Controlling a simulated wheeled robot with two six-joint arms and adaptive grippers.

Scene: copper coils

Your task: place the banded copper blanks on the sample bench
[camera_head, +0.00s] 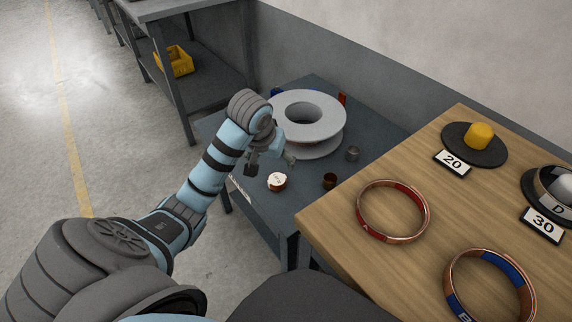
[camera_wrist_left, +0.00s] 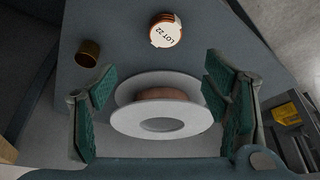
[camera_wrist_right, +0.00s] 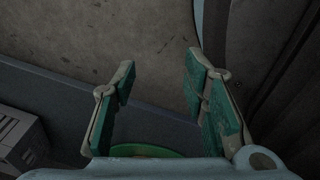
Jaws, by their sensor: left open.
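A copper ring with red bands (camera_head: 365,225) lies flat on the wooden bench (camera_head: 335,222). A second copper ring, with blue bands (camera_head: 524,287), lies nearer, cut by the lower edge. A dark-banded ring marked D (camera_head: 543,194) sits around a silver dome beside the 30 card. My left gripper (camera_head: 263,160) is open above the grey-blue table, near a pale spool. The left wrist view shows its fingers apart, with the spool (camera_wrist_left: 165,123) beyond and nothing held. My right gripper (camera_wrist_right: 158,80) is open and empty; the head view does not show it.
A yellow peg (camera_head: 481,136) stands on a dark disc behind the 20 card. The grey-blue table (camera_head: 305,190) holds the spool (camera_head: 322,131), a white-topped "LOT 22" piece (camera_head: 277,183), a copper cup (camera_head: 330,181) and a grey cylinder (camera_head: 352,154). A shelf with a yellow bin (camera_head: 181,64) stands behind.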

